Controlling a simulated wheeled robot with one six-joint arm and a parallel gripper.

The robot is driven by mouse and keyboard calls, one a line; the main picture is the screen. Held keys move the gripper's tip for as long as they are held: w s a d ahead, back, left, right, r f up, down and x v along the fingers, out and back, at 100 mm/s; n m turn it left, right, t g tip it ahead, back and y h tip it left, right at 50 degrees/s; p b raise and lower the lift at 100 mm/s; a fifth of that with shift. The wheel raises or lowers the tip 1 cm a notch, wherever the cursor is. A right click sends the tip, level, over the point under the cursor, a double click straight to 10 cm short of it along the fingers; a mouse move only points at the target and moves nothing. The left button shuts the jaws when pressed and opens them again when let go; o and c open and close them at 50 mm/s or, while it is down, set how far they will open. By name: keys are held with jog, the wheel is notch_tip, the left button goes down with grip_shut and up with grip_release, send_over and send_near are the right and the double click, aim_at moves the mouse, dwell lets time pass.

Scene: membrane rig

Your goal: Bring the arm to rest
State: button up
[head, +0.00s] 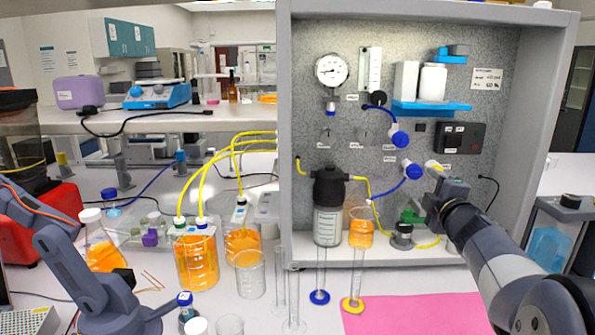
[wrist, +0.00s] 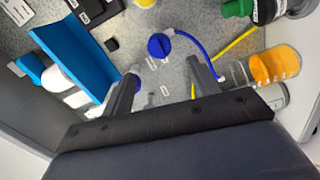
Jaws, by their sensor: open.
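My gripper (head: 434,190) is at the right of the rig's panel, in front of it, with my arm reaching in from the lower right. In the wrist view its two jaws (wrist: 164,88) stand apart with nothing held between them. A blue valve knob (wrist: 159,46) shows beyond and between the jaws, apart from them. The same lower blue knob (head: 413,171) is left of my gripper in the head view. The upper blue knob (head: 399,134) is above it. A yellow-and-white fitting (head: 434,166) is just above my gripper, partly hidden; I cannot tell whether they touch.
The grey cabinet (head: 284,150) frames the rig, and its right wall is close to my arm. A blue shelf (head: 430,108) carries white containers above my gripper. A black filter housing (head: 328,187) and orange-filled cylinder (head: 361,228) stand left. A pink mat (head: 415,312) lies clear below.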

aim_at(417, 173)
jog(key=w+p, duration=0.2)
jog(key=w, duration=0.9)
jog(key=shift+w+r, duration=0.15)
jog(key=m+p, duration=0.2)
jog(key=m, duration=0.2)
jog(key=shift+r, duration=0.1)
jog(key=m+p, duration=0.4)
jog(key=m, duration=0.2)
jog(key=shift+d, duration=0.1)
jog(key=m+p, duration=0.5)
jog(key=m, duration=0.1)
jog(key=shift+r+p, duration=0.1)
jog(key=shift+p, duration=0.3)
jog(key=shift+f+m+p, duration=0.2)
jog(key=shift+m+p, duration=0.9)
